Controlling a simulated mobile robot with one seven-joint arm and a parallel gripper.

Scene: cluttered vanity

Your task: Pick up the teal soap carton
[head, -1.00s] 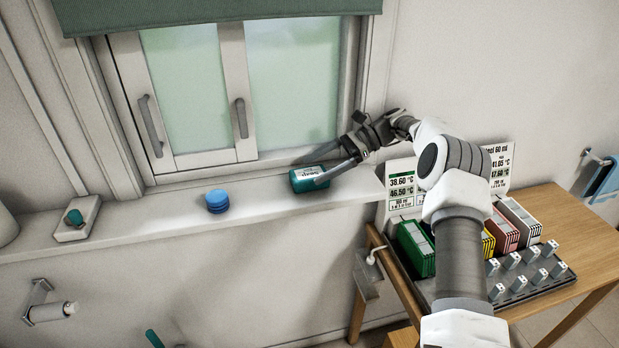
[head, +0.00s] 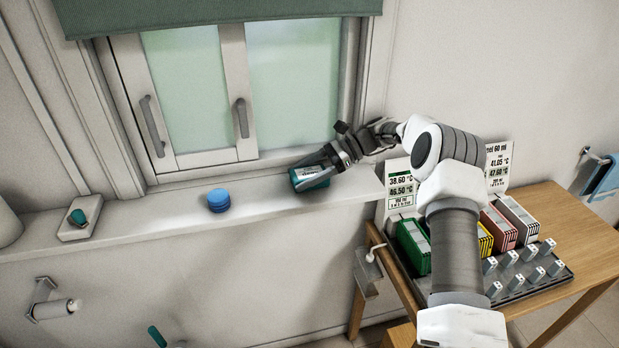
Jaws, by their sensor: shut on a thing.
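The teal soap carton (head: 311,184) is on the window ledge, below the right window pane. It is a small box with a pale label on top. My gripper (head: 315,172) reaches in from the right and is shut on the carton, with its fingers across the box. The fingers hide part of the label. I cannot tell whether the carton touches the ledge or is slightly raised.
A blue round container (head: 218,201) stands on the ledge (head: 262,203) left of the carton. A white dish with a teal piece (head: 78,222) is farther left. The wooden table (head: 570,235) at right holds a tray, several coloured boxes and display cards. The window (head: 285,85) stands close behind.

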